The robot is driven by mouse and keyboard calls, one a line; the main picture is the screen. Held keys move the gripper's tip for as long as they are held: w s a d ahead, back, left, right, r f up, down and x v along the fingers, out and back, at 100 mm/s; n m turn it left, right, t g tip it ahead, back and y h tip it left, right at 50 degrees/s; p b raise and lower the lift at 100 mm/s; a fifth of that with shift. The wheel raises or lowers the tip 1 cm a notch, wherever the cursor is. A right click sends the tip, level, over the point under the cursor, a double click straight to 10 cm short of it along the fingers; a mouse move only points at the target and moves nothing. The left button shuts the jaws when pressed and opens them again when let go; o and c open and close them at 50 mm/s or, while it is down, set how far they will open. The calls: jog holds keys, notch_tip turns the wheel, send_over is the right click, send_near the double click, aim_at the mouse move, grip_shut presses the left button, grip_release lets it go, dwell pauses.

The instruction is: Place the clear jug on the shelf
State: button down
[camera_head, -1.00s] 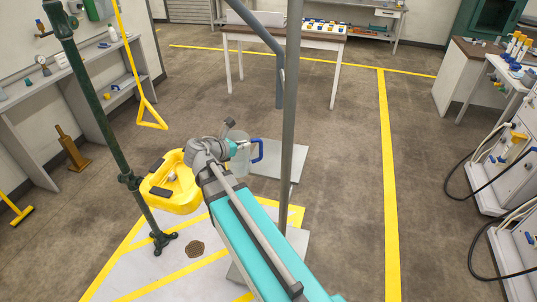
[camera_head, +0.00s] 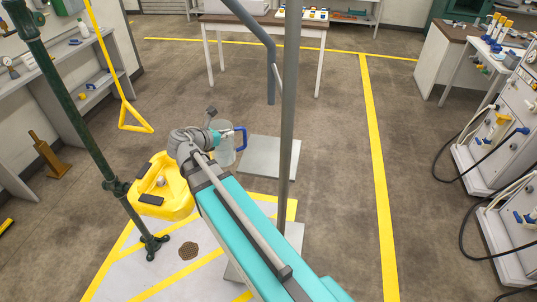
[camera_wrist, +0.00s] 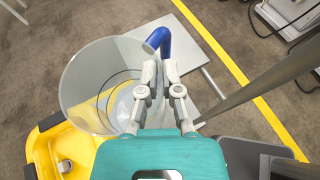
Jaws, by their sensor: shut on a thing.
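The clear jug (camera_head: 225,155) with a blue handle (camera_head: 241,138) is held out in front of me, above the floor. In the wrist view, the clear jug (camera_wrist: 82,88) shows its round open mouth on the left, and its blue handle (camera_wrist: 164,40) rises behind the fingertips. My gripper (camera_wrist: 158,72) is shut on the jug at its handle side; the fingers hide the exact contact. It is small in the head view (camera_head: 218,137). A grey shelf unit (camera_head: 100,88) stands along the left wall with small items on it. Another shelf (camera_head: 345,20) is at the back.
A yellow basin (camera_head: 176,202) on a dark green post (camera_head: 75,115) is close left of my arm. A grey pole (camera_head: 287,110) rises just right of it. A table (camera_head: 262,29) stands behind, and white machines (camera_head: 485,150) with hoses line the right.

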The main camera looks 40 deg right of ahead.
jog(key=shift+a, duration=0.15)
jog(key=w+d+f+m+g+b, duration=0.1)
jog(key=w+d+m+g, duration=0.5)
jog(key=d, duration=0.4)
jog(key=shift+w+f+g+b, duration=0.4)
jog(key=shift+w+g, duration=0.2)
jog(key=shift+w, duration=0.25)
jog(key=shift+f, duration=0.1)
jog(key=a+f+b+x, duration=0.1)
jog(key=f+b+x, duration=0.2)
jog(key=b+x, duration=0.6)
jog(key=shift+x, duration=3.1)
jog(key=shift+f, duration=0.1)
